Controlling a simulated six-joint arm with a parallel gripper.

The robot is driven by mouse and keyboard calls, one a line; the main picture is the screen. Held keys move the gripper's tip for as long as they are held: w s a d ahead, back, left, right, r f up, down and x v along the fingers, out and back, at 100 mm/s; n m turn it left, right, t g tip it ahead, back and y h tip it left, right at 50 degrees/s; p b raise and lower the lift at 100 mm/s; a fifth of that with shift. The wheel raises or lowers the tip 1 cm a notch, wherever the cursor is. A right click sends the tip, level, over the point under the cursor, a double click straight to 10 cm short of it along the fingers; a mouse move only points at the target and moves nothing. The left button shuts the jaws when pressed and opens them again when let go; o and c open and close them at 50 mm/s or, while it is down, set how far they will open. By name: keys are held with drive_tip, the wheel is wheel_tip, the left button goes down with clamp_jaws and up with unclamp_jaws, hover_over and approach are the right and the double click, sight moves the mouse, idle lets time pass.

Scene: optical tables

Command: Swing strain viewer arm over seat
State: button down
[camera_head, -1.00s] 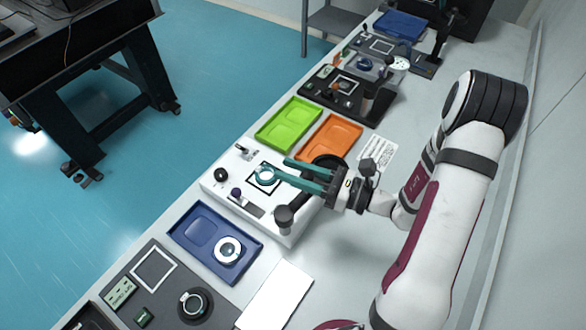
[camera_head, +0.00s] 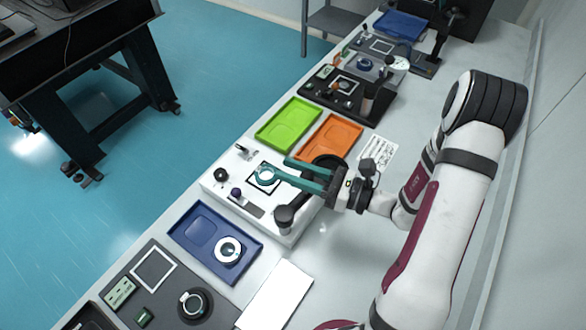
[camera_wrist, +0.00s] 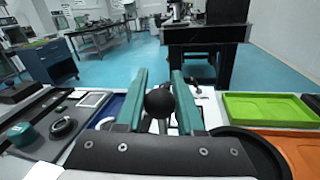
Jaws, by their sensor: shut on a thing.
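The white instrument base (camera_head: 222,191) stands in the middle of the bench, with a black-framed square (camera_head: 254,185) on its top. My gripper (camera_head: 282,168) reaches over the base from the right. In the wrist view its teal fingers (camera_wrist: 159,75) are shut on a black ball knob (camera_wrist: 158,103), and their tips extend past it. What the knob is attached to is mostly hidden. A black cylinder (camera_head: 284,217) stands at the base's front right corner.
A green tray (camera_head: 271,134) and an orange tray (camera_head: 348,131) lie behind the base. A blue tray (camera_head: 180,238) with a round part lies in front. A black disc (camera_head: 328,160) is close beside my gripper. A white sheet (camera_head: 275,296) lies on the bench nearer me.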

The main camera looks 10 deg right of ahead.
drive_tip(key=a+n+g+y, duration=0.1)
drive_tip(key=a+n+g, duration=0.5)
drive_tip(key=n+g, duration=0.6)
drive_tip(key=shift+s+a+g, duration=0.15)
drive_tip(key=shift+a+g, duration=0.15)
drive_tip(key=shift+g, duration=2.8)
drive_tip(key=shift+a, duration=0.1)
drive_tip(key=c, duration=0.5)
unclamp_jaws()
drive_tip(key=shift+c, duration=0.2)
